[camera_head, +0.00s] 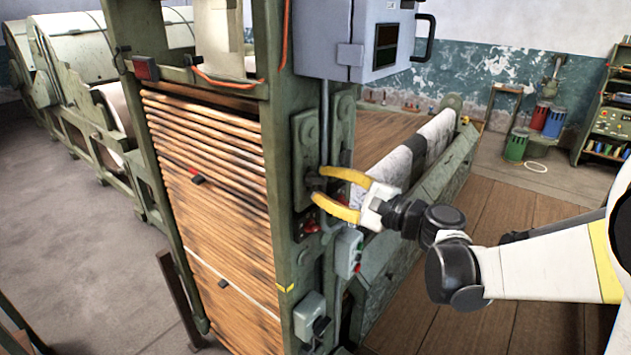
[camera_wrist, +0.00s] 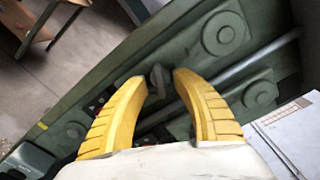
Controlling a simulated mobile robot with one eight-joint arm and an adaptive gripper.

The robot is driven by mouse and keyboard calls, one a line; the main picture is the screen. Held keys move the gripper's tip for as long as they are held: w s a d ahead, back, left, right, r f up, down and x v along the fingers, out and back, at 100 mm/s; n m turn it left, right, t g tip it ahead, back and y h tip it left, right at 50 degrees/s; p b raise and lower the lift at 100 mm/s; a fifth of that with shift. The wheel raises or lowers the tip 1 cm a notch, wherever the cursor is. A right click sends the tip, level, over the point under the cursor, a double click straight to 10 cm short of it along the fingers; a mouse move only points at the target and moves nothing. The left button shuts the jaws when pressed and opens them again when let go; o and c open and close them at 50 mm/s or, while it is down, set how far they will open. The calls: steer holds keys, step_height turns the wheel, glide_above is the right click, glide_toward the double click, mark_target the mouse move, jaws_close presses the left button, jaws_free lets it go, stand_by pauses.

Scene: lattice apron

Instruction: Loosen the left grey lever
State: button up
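A small grey lever (camera_wrist: 159,77) sticks out from the green machine frame and shows between my fingertips in the wrist view. In the head view a dark part of it (camera_head: 314,183) shows on the post, partly hidden by my fingers. My gripper (camera_head: 319,184) has two curved yellow fingers, spread apart, with the tips on either side of the lever. In the wrist view my gripper (camera_wrist: 161,77) shows a small gap on each side of the lever; contact cannot be told for sure.
A grey pipe (camera_head: 325,120) runs along the post. Below are a red knob (camera_head: 310,223), a small control box (camera_head: 348,251) and a grey box (camera_head: 309,315). A large cabinet (camera_head: 347,38) hangs above. Wooden slats (camera_head: 215,190) fill the left side.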

steer(key=v, duration=0.9)
steer(key=shift+s+d, duration=0.2)
steer(key=s+a+f+n+g+h+b, duration=0.25)
steer(key=s+f+n+h+b, duration=0.4)
steer(key=f, duration=0.65)
steer(key=s+d+f+n+g+h+b, duration=0.1)
steer(key=s+d+f+n+h+b, duration=0.5)
steer(key=s+d+f, duration=0.4)
steer(key=s+d+h, duration=0.1)
steer(key=s, duration=0.2)
steer(key=shift+d+f+h, duration=0.3)
steer(key=shift+h, duration=0.05)
